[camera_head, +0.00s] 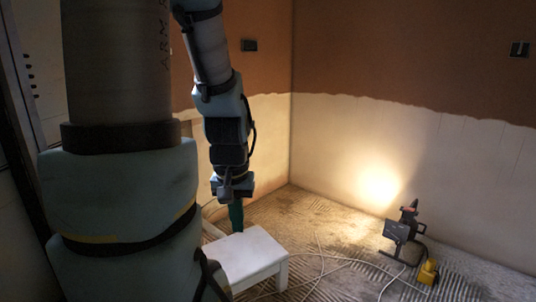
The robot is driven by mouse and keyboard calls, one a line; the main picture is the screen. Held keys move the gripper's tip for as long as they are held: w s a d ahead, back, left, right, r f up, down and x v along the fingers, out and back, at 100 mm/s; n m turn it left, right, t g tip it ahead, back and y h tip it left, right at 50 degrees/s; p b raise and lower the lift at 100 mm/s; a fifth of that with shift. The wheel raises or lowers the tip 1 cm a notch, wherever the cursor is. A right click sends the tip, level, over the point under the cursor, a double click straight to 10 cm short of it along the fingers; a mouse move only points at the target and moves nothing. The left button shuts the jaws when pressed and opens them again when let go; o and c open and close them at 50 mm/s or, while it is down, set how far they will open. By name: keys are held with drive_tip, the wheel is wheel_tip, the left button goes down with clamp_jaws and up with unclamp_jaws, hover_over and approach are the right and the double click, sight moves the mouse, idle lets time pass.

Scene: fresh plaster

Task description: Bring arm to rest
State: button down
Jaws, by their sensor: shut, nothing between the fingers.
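My arm (212,60) reaches down from the top of the view, with its lower links hanging almost straight down. My gripper (231,190) is at its lower end, pointing down near the back edge of a white stool (250,252). It looks shut and holds nothing. A narrow dark green thing (237,214) shows just below the gripper, at the stool's back edge. I cannot tell what it is or whether the gripper touches it. My large near arm link hides the left part of the scene.
A lit work lamp (403,228) stands on the ridged floor at the right, facing the wall. A yellow box (428,272) sits beside it. Pale cables (335,257) cross the floor. Part-plastered walls (420,130) meet in a corner behind. Open floor lies between stool and lamp.

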wheel_tip(320, 180, up, 23)
drive_tip(key=p, duration=2.1)
drive_tip(key=shift+f, duration=0.1)
